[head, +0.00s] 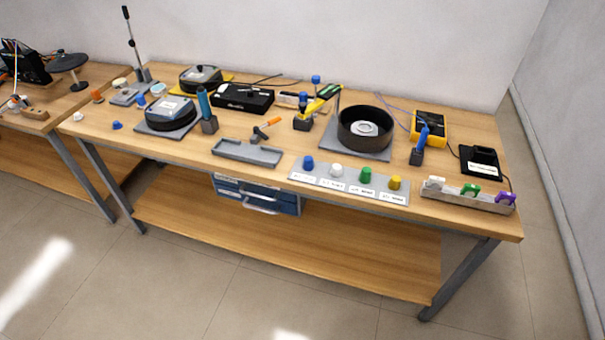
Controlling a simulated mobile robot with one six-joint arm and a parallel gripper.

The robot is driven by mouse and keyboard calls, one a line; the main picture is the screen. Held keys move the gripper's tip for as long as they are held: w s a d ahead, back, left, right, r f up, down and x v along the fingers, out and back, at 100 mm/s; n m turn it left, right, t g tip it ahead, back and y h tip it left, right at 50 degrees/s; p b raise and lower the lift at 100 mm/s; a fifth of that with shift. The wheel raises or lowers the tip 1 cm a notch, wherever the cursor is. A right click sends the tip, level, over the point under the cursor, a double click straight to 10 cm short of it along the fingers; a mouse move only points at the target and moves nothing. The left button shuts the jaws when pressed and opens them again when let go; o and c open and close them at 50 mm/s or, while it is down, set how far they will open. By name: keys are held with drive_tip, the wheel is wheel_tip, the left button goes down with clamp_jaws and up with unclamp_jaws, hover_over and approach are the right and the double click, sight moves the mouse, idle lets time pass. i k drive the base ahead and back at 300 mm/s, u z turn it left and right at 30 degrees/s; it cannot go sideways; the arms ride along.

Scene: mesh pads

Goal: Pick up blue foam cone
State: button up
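A small blue piece (117,125), roughly cone-shaped, lies on the bare wood at the left end of the table. A blue rounded plug (308,162) stands at the left end of a grey labelled strip (325,176) near the front edge. Another small blue piece (141,102) is by the grey stand base at the back left. They are too small to tell for certain which is the foam cone. My gripper is not in view.
White (336,170), green (365,174) and yellow (394,182) plugs share the strip. A grey tray (247,153) lies left of it. Round dark devices (171,112), a black bowl (362,128) and upright tools crowd the back. The front left tabletop is mostly clear.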

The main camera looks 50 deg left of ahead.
sight(308, 164)
drive_tip(key=z, duration=0.05)
drive_tip(key=k, duration=1.65)
drive_tip(key=u, duration=2.1)
drive_tip(key=i, duration=1)
drive_tip(key=z, duration=0.05)
